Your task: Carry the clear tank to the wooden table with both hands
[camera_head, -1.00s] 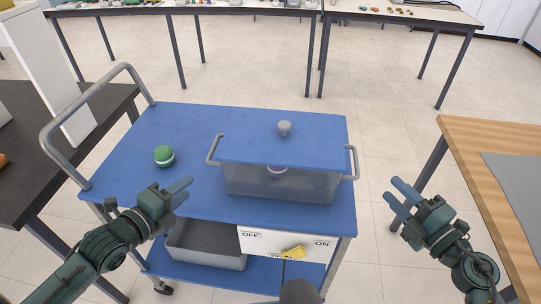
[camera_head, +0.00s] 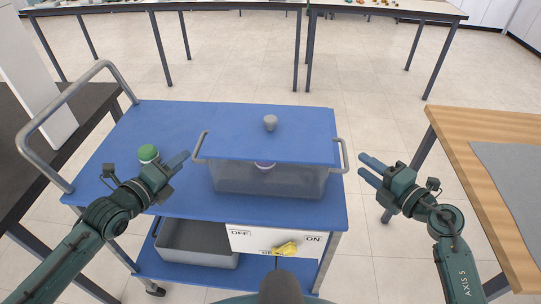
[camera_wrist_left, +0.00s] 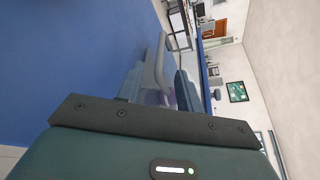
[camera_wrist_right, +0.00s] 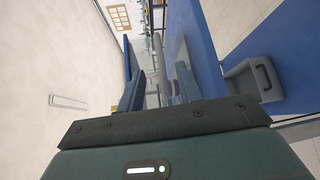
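The clear tank (camera_head: 285,183) stands on the blue top of a cart, with a blue lid (camera_head: 290,147) and grey knob (camera_head: 270,122). A grey handle sticks out at each end: the left handle (camera_head: 197,147) and the right handle (camera_head: 345,157). A small purple-and-white thing shows inside, partly hidden by the lid. My left gripper (camera_head: 184,160) is open just left of the left handle, which shows between its fingers in the left wrist view (camera_wrist_left: 158,70). My right gripper (camera_head: 364,165) is open just right of the right handle. The wooden table (camera_head: 460,150) is at the right.
The blue cart (camera_head: 130,150) has a push rail (camera_head: 50,105) at the left. A green-and-white round object (camera_head: 148,153) sits near my left gripper. A grey bin (camera_head: 195,245) is on the lower shelf. A grey mat (camera_head: 515,175) covers part of the wooden table. Floor separates cart and table.

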